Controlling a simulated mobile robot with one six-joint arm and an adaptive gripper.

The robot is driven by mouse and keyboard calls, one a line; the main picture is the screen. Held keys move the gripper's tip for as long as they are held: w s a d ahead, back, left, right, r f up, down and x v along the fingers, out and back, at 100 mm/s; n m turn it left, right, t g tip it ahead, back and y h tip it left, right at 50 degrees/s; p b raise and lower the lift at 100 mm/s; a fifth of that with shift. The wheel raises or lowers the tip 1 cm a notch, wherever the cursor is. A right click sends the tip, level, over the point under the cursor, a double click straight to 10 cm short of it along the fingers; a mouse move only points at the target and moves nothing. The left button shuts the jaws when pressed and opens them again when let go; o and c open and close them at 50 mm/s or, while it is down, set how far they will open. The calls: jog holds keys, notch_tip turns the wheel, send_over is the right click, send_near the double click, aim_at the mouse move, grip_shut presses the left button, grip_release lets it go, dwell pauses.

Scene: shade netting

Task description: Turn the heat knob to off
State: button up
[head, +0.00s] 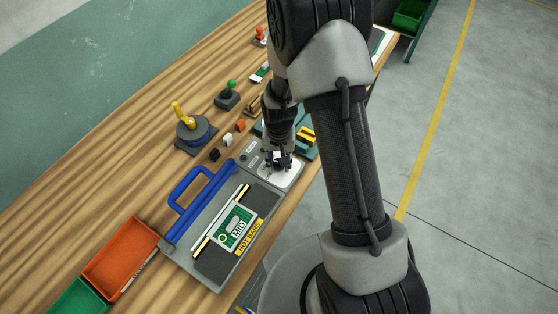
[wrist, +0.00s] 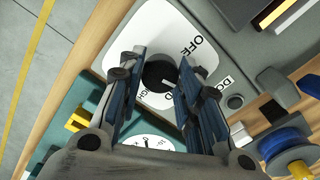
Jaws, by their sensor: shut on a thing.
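The black heat knob (wrist: 158,70) sits on a white dial plate (wrist: 122,42) in the wrist view. OFF is printed on the plate to the knob's upper right; other lettering is partly hidden by the fingers. My gripper (wrist: 160,78) is shut on the knob, one finger on each side. In the head view my gripper (head: 278,165) reaches down onto the white plate (head: 291,178) at the upper end of the grey hot stage (head: 208,262); the knob is hidden there.
A blue handle (head: 185,190) stands along the hot stage's left side, and a green board (head: 233,228) lies on its dark plate. Bare wood lies left.

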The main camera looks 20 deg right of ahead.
jog(key=n+b, duration=0.1)
jog(key=n, duration=1.1)
dwell(0.7)
jog(key=o, duration=1)
jog(key=shift+o, duration=0.2)
notch_tip(320, 180, up, 12)
jog(key=shift+r, duration=0.1)
